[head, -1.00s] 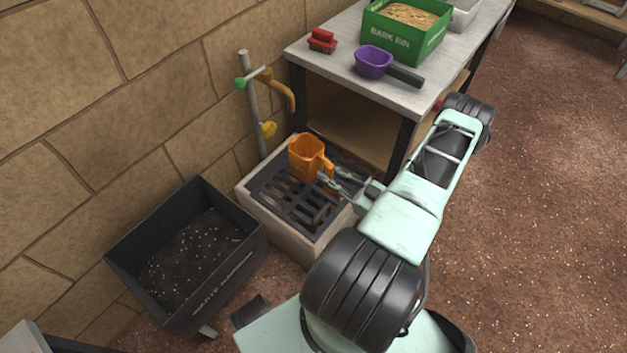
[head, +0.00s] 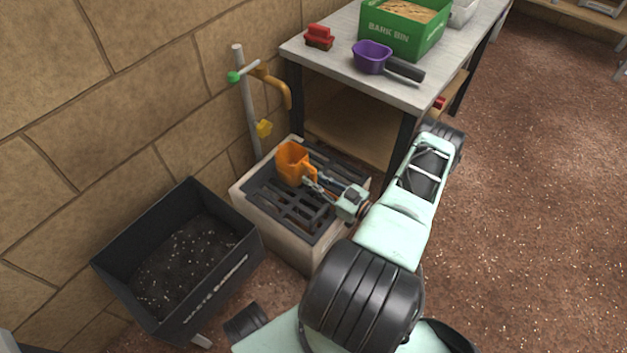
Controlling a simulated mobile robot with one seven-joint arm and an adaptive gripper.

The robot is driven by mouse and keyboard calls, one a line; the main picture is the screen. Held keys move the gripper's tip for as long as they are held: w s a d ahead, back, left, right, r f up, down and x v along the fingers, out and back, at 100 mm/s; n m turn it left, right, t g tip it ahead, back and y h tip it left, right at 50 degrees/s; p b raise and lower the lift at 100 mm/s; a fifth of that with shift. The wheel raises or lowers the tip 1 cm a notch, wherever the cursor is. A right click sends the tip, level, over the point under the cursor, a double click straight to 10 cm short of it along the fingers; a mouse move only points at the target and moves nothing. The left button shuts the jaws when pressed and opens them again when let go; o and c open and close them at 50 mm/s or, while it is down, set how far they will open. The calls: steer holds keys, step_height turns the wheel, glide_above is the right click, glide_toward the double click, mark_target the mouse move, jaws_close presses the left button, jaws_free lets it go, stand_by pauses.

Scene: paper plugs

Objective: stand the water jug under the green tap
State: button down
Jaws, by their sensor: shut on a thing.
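The orange water jug (head: 291,163) is upright over the dark grate of the drain block (head: 244,193). I cannot tell whether its base touches the grate. My gripper (head: 312,184) is shut on the jug at its handle, on the right side. The tap stands against the wall behind: a grey pipe (head: 247,105) with a green handle (head: 233,77) and a brass spout (head: 284,91) curving down to the right. In the picture the spout end is above the jug.
A dark bin of soil (head: 225,272) stands left of the drain block. A bench (head: 345,67) behind right carries a green bark bin (head: 384,34), a purple scoop (head: 368,57) and a red-topped brush (head: 319,37). The stone wall is close at left.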

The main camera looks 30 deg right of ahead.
steer(key=shift+f, duration=0.15)
steer(key=c, duration=2.1)
jaws_free()
steer(key=shift+s+d+r, duration=0.15)
steer(key=shift+s+r, duration=0.05)
steer(key=shift+s, duration=0.15)
steer(key=p+v, duration=0.2)
steer(key=v, duration=0.9)
steer(key=shift+s, duration=0.2)
